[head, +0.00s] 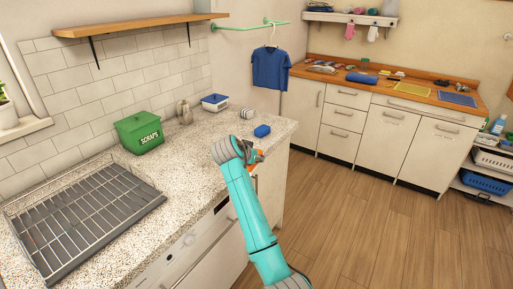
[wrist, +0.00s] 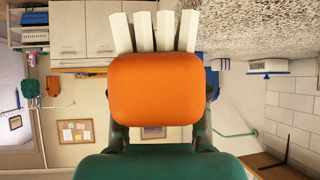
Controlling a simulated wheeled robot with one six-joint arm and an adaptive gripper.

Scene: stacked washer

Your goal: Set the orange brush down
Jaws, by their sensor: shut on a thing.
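The orange brush (wrist: 156,88) fills the middle of the wrist view, with several thick white bristle tufts pointing up in that picture. My gripper (wrist: 155,130) is shut on it, with dark fingers on both sides of the orange block. In the head view a little of the orange brush (head: 257,153) shows at my gripper (head: 252,157), near the front edge of the speckled counter (head: 208,165). The rest of the brush is hidden there by the gripper and my arm. I cannot tell its exact height over the counter.
A blue sponge-like block (head: 262,131) lies just behind the gripper. A green SCRAPS bin (head: 139,132), a blue-and-white tub (head: 215,102) and a dish rack (head: 85,215) stand on the counter. Bare counter lies left of the gripper.

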